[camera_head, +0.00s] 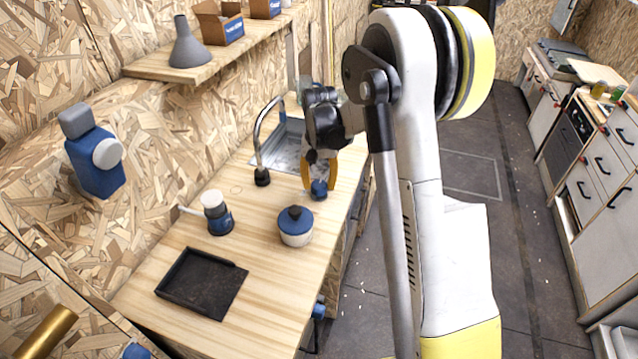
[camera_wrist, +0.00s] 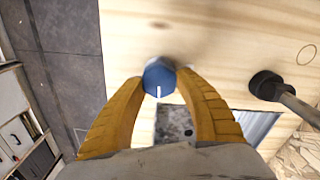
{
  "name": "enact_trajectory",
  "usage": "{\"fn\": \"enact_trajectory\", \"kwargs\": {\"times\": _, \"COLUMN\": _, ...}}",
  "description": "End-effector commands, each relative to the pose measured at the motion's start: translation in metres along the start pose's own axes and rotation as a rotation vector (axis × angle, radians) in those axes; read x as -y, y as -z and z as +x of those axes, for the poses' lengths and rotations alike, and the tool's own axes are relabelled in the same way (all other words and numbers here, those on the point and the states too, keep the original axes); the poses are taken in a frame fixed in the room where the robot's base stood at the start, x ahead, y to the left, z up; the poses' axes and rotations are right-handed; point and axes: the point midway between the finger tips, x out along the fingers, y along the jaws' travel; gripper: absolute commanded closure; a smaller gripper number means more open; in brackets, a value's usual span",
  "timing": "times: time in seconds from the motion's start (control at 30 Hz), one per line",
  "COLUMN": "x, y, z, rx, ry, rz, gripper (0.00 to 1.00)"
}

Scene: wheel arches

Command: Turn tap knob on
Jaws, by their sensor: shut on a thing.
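The blue tap knob (camera_wrist: 159,78) with a white line on it sits on the wooden counter near the sink. It also shows in the head view (camera_head: 319,189), low at my fingertips. My gripper (camera_wrist: 160,82) is shut on the knob, with one yellow finger on each side of it. In the head view my gripper (camera_head: 318,180) reaches down to the counter beside the tap. The curved metal tap (camera_head: 261,145) has a dark base and arches over the sink (camera_head: 287,147). The sink is partly hidden by my arm in the head view.
A blue and white lidded pot (camera_head: 295,227), a small blue and white item (camera_head: 214,214) and a dark tray (camera_head: 201,283) stand on the counter (camera_head: 262,283). A shelf (camera_head: 165,68) with a grey funnel (camera_head: 187,45) hangs above. Open floor lies to the right.

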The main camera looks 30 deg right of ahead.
Motion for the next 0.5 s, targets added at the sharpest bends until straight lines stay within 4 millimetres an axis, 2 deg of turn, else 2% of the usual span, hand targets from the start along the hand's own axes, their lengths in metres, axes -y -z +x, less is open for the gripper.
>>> {"fn": "enact_trajectory", "kwargs": {"times": 0.5, "x": -0.0006, "y": -0.0006, "z": 0.0006, "rx": 0.001, "ry": -0.001, "rz": 0.088, "gripper": 0.90}}
